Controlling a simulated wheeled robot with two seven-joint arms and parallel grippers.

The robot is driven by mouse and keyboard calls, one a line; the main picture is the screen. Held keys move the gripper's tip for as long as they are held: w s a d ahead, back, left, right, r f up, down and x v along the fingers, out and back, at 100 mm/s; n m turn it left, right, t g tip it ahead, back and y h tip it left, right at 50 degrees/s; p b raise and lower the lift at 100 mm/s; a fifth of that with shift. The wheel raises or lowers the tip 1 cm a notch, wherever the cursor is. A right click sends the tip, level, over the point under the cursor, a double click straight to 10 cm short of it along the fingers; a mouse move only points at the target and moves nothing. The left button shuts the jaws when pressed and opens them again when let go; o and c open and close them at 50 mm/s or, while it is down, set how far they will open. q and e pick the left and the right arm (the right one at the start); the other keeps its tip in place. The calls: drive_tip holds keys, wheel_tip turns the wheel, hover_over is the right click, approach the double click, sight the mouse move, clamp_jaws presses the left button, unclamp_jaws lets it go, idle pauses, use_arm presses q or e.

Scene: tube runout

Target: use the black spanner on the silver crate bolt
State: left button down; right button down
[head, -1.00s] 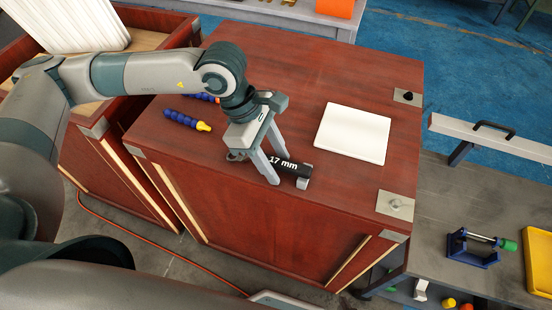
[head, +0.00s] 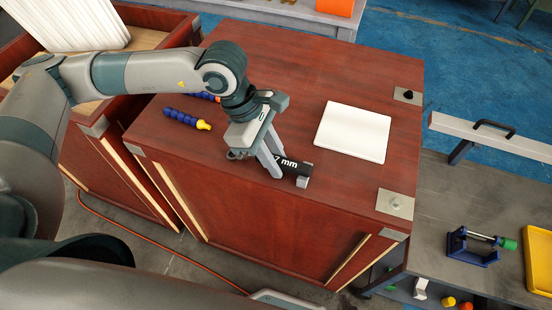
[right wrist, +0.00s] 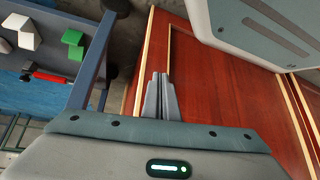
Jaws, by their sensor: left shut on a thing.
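The black spanner (head: 291,166), with white "mm" lettering, lies along the near edge of the red-brown crate top, its grey end (head: 303,181) to the right. My left gripper (head: 275,172) points down over it, with its fingers closed around the handle and hiding part of the lettering. The silver crate bolt (head: 396,203) stands on a metal corner plate at the crate's near right corner, to the right of the spanner and apart from it. My right gripper (right wrist: 160,100) shows in the right wrist view, fingers together and empty, in front of a red-brown crate side.
A black bolt (head: 407,96) stands at the far right corner. Blue hose pieces (head: 186,118) lie left of my gripper. A grey workbench (head: 440,205) with a blue fixture (head: 472,245) stands right.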

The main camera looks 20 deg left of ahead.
sight(282, 160)
use_arm(q)
drive_tip(key=shift+r, duration=0.1)
